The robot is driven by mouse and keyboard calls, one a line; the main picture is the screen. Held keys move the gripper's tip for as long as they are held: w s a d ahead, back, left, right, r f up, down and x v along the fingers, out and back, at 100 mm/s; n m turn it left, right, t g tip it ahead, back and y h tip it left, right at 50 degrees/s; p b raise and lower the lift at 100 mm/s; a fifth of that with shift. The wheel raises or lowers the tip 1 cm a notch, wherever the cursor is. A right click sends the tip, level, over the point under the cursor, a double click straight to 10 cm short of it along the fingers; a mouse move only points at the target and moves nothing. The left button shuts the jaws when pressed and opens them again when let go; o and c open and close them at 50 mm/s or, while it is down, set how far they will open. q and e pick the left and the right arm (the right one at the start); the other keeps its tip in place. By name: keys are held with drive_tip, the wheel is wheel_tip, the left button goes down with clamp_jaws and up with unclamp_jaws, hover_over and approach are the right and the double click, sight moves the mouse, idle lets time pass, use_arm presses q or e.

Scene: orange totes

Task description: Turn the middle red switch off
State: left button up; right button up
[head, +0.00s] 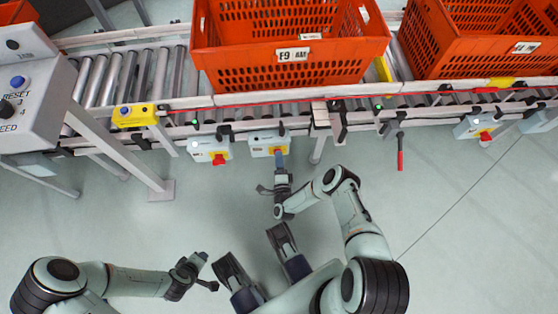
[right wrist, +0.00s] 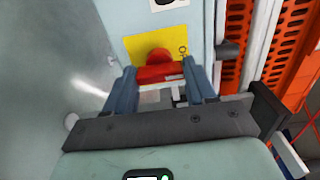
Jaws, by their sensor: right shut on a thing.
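The middle switch box (head: 264,141) hangs under the conveyor's front rail. My right gripper (head: 280,158) reaches up to it and hides its red switch in the head view. In the right wrist view the red switch (right wrist: 157,62) sits on a yellow plate (right wrist: 172,43), between the two blue-grey fingers. The right gripper is shut on this switch. The knob's exact angle is hard to read. My left gripper (head: 201,260) is at the lower left, away from every switch; its finger gap is too small to judge.
Another box with a red switch (head: 218,159) is close on the left, and one (head: 485,136) is far right. Orange totes (head: 290,62) stand on the roller conveyor (head: 125,75). A red-handled lever (head: 400,158) hangs to the right. The floor in front is clear.

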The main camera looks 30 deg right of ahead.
use_arm(q)
drive_tip(key=shift+s, duration=0.15)
use_arm(e)
drive_tip(key=shift+d, duration=0.15)
drive_tip(key=o, duration=1)
drive_tip(key=shift+o, duration=0.2)
